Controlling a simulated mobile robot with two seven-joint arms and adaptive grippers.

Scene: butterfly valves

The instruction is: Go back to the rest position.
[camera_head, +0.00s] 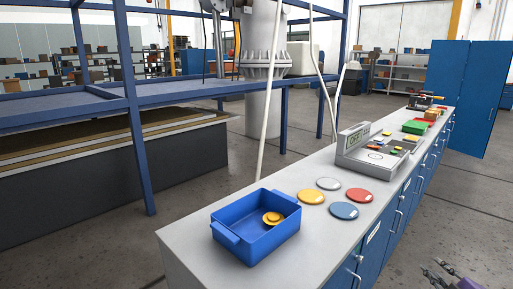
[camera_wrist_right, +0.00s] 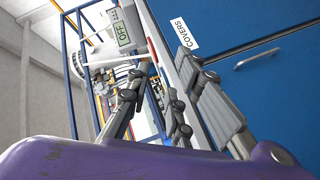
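My right gripper (camera_head: 440,273) shows at the lower right corner of the head view, off the cabinet side of the workbench and clear of the objects on top. In the right wrist view my right gripper (camera_wrist_right: 155,90) has its fingers apart with nothing between them. The blue cabinet front (camera_wrist_right: 260,60) with a "COVERS" label lies beside it. My left gripper is in neither view.
A grey workbench (camera_head: 205,262) carries a blue bin (camera_head: 262,243) holding yellow discs (camera_head: 272,217). Behind it lie yellow (camera_head: 311,196), white (camera_head: 328,183), red (camera_head: 359,194) and blue (camera_head: 344,210) discs. A device (camera_head: 372,160) reads "OFF". Floor is clear at the right.

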